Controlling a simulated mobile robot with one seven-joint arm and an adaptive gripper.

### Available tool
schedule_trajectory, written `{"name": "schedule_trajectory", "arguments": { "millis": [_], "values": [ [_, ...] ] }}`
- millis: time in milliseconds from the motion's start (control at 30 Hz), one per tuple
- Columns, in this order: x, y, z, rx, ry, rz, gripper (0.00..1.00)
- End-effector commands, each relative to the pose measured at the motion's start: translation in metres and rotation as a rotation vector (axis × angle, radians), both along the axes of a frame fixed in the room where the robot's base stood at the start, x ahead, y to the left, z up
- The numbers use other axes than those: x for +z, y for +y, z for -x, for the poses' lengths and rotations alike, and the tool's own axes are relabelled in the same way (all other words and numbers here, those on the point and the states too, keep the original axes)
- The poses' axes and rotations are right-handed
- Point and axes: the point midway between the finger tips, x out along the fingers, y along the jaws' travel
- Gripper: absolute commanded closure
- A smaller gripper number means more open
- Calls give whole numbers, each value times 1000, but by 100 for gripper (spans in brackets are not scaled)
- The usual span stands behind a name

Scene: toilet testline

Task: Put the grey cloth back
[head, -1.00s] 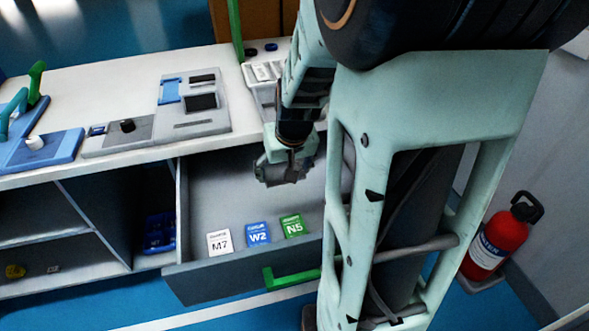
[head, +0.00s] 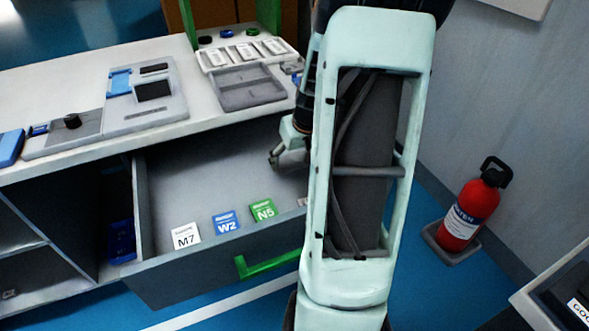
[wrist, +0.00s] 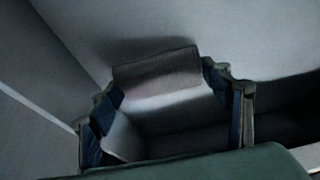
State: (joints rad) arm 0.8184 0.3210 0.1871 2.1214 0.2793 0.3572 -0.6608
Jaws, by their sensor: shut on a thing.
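My gripper (head: 277,158) is over the back right of the open grey drawer (head: 190,280), partly hidden behind my arm. In the wrist view my two fingers (wrist: 160,88) are shut on a grey, folded-looking piece, which looks like the grey cloth (wrist: 157,69). It spans the gap between the fingertips, with a paler band below its upper part. The cloth is not clear in the head view. I cannot tell whether it touches the drawer floor.
Cards M7 (head: 186,236), W2 (head: 226,221) and N5 (head: 263,210) lie at the drawer's front. A green handle (head: 268,263) sticks out. A sectioned tray (head: 248,97) stands on the white counter (head: 60,105). A red extinguisher (head: 469,210) stands right.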

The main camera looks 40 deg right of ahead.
Motion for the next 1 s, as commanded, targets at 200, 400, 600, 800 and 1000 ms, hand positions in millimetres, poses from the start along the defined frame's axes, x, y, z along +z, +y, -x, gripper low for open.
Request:
{"name": "schedule_trajectory", "arguments": {
  "millis": [200,400,600,800,1000],
  "values": [
    [-14,-11,-2,-2,0,-1,51],
    [-42,-10,-2,-1,-1,0,51],
    [-42,-11,-2,0,-2,1,51],
    [-47,-10,-2,0,-2,1,51],
    [-45,-10,-2,0,-1,1,11]
  ]
}}
